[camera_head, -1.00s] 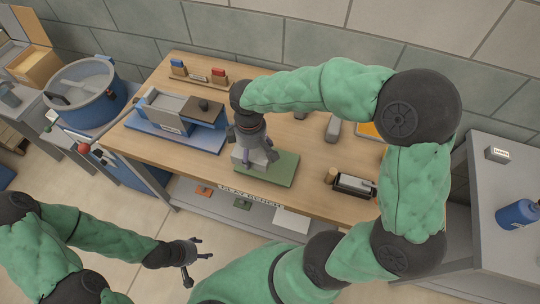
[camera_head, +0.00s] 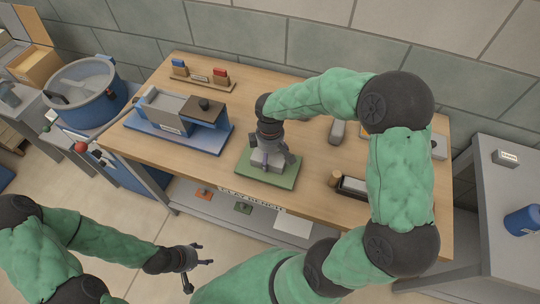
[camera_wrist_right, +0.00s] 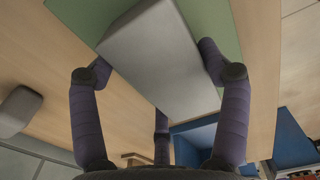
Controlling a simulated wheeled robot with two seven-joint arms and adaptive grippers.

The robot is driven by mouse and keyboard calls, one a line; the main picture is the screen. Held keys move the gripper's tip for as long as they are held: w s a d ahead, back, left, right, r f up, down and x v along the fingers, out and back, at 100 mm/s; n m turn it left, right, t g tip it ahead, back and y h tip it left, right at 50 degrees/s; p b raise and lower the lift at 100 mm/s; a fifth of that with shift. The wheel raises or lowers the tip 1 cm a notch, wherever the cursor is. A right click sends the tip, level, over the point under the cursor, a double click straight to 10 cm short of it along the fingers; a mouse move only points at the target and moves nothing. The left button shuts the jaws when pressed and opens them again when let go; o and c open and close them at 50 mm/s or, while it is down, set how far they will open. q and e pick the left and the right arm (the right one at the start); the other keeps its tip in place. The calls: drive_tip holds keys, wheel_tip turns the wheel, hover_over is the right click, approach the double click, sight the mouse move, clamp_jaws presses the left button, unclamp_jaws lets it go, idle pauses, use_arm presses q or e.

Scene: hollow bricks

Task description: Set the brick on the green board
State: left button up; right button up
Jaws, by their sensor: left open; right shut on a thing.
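A grey brick (camera_wrist_right: 160,50) is between the fingers of my right gripper (camera_wrist_right: 155,65) in the right wrist view. In the head view my right gripper (camera_head: 270,162) points down over the green board (camera_head: 286,180), with the brick (camera_head: 260,158) partly hidden by the fingers. The green board lies at the front edge of the wooden table. I cannot tell whether the brick touches the board or is slightly above it. My left gripper (camera_head: 198,270) is open and empty, low in front of the table.
A blue and grey mould (camera_head: 180,122) stands left of the board. Another grey brick (camera_head: 337,131) lies at the back right. A black roller tool (camera_head: 352,186) lies right of the board. A small rack (camera_head: 202,78) is at the back. A blue tub (camera_head: 85,95) stands left.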

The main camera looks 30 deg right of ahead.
drive_tip(key=o, duration=1.6)
wheel_tip(320, 180, up, 12)
drive_tip(key=p, duration=0.3)
drive_tip(key=shift+r, duration=0.1)
